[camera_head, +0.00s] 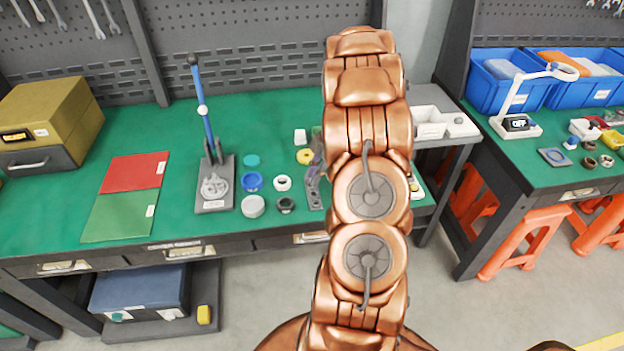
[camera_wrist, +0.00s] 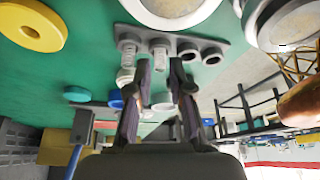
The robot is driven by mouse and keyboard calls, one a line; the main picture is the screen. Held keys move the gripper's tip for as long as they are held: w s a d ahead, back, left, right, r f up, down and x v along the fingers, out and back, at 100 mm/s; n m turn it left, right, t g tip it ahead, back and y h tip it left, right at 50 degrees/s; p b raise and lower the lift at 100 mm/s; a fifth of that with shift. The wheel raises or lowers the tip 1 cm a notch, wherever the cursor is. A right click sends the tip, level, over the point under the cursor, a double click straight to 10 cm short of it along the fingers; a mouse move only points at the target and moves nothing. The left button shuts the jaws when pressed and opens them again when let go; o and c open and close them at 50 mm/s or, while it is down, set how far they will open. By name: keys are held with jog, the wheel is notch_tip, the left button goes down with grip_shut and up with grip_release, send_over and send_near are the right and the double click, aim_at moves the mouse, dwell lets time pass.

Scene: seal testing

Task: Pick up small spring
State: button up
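In the wrist view, a grey holder plate (camera_wrist: 180,38) carries two upright ribbed pieces that look like springs or threaded posts. One ribbed piece (camera_wrist: 128,48) is at left. The other ribbed piece (camera_wrist: 160,48) lines up with the gap between my fingertips. I cannot tell for sure which is the small spring. Two dark hollow rings (camera_wrist: 200,53) are to their right on the plate. My gripper (camera_wrist: 160,78) is open, with nothing visibly clamped between its fingers. In the head view, my arm hides most of the holder plate (camera_head: 315,197) and the gripper.
A yellow ring (camera_wrist: 32,25) is at the wrist view's upper left. In the head view, a lever press (camera_head: 214,185), a blue ring (camera_head: 252,181), a white ring (camera_head: 283,183) and a black ring (camera_head: 286,204) are left of my arm. The green table (camera_head: 60,190) has clear room at left.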

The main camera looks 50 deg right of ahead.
jog(key=shift+w+a+f, duration=0.1)
jog(key=shift+a+f, duration=0.1)
jog(key=shift+f, duration=0.35)
grip_shut()
jog(key=shift+r, duration=0.1)
